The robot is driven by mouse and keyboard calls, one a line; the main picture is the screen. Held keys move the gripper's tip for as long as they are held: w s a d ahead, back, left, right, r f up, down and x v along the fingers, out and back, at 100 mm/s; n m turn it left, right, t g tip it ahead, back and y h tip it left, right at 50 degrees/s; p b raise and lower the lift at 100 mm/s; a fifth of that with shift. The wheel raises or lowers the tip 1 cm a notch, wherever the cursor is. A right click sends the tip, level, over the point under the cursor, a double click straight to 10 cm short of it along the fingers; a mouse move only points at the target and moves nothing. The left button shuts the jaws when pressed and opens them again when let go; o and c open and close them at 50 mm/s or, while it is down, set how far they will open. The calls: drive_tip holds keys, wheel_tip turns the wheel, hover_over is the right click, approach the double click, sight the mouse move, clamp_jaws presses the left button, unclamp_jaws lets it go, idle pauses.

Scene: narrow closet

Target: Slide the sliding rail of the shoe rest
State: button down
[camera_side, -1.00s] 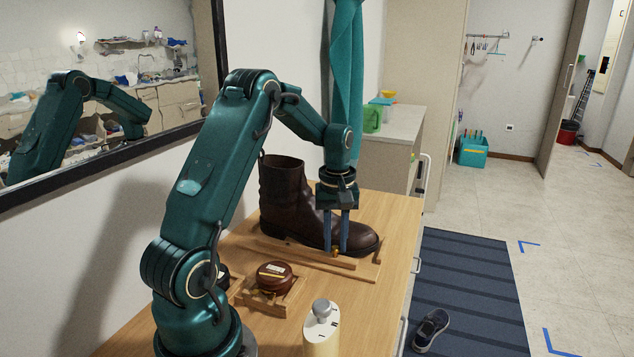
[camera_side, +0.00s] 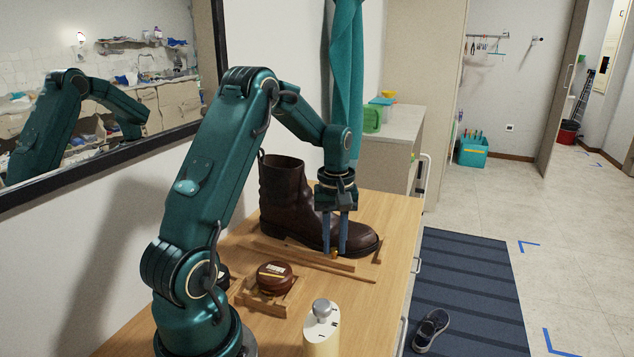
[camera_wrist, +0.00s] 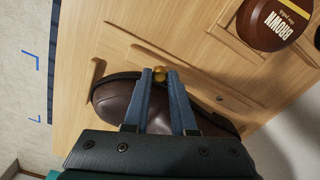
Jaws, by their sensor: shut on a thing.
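The wooden shoe rest (camera_side: 378,251) lies on the bench with a dark brown boot (camera_side: 285,195) upright on it. Its sliding rail (camera_side: 319,260) is a wooden bar along the near side of the boot. A small brass knob (camera_side: 334,255) is at the rail, and it also shows in the wrist view (camera_wrist: 159,74). My gripper (camera_side: 335,251) points down beside the boot's toe, its blue fingers (camera_wrist: 158,80) shut on the knob. The fingers hide part of the boot and the rail behind them.
A round brown polish tin (camera_side: 275,276) sits in a wooden holder (camera_side: 285,300) on the near side. A cream bottle with a grey knob (camera_side: 322,325) stands at the front. The wall and mirror (camera_side: 95,85) bound the left. The bench's right end is clear.

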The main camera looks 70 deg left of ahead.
drive_tip(key=shift+s+d, duration=0.45)
drive_tip(key=c, duration=0.7)
unclamp_jaws()
drive_tip(key=shift+c, duration=0.2)
drive_tip(key=shift+w, duration=0.1)
wheel_tip(320, 180, up, 5)
drive_tip(key=shift+r, duration=0.1)
